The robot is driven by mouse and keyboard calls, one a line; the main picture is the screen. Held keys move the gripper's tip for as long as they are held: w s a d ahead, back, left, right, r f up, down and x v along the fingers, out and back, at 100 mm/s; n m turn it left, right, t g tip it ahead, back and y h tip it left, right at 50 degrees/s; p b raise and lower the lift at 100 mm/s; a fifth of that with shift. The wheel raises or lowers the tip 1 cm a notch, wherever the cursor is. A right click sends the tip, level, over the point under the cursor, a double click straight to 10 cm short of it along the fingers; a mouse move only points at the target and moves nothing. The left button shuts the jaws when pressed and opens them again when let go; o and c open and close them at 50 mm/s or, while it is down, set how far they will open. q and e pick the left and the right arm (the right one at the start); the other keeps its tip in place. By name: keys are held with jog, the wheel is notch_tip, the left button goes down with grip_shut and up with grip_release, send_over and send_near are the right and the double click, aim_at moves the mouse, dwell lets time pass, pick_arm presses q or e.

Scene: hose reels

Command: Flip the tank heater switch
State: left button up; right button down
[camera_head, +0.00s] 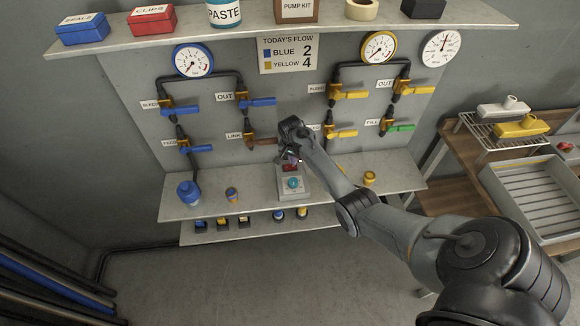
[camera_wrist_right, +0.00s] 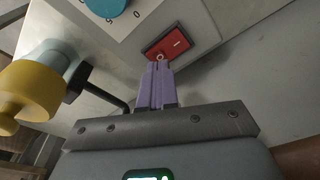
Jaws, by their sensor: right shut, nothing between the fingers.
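The tank heater switch is a red rocker (camera_wrist_right: 180,41) with white marks, set in a pale control box (camera_wrist_right: 205,18). In the head view the red switch (camera_head: 290,168) shows just below my right gripper (camera_head: 291,159), on the pale box (camera_head: 307,187) standing on the shelf. My right gripper (camera_wrist_right: 159,66) is shut and empty, its purple fingertips at the near edge of the switch. I cannot tell whether they touch it. A teal knob (camera_head: 292,183) sits on the same box, and the knob (camera_wrist_right: 104,4) is partly cut off in the wrist view. My left gripper is not in view.
A yellow-capped fitting (camera_wrist_right: 28,90) stands beside the box. Valves with blue (camera_head: 262,102), yellow (camera_head: 350,94) and green (camera_head: 401,128) handles line the wall behind. A blue jar (camera_head: 188,193) stands at the shelf's left. My right arm covers part of the shelf.

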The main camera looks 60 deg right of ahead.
aim_at(293, 167)
jog(key=shift+f, duration=0.35)
dwell(0.6)
jog(key=shift+f+b, duration=0.5)
jog(key=shift+r, duration=0.1)
notch_tip(293, 167, up, 3)
jog(key=p, duration=0.3)
jog(key=shift+p, duration=0.4)
notch_tip(293, 167, up, 4)
jog(key=p, duration=0.4)
dwell(0.4)
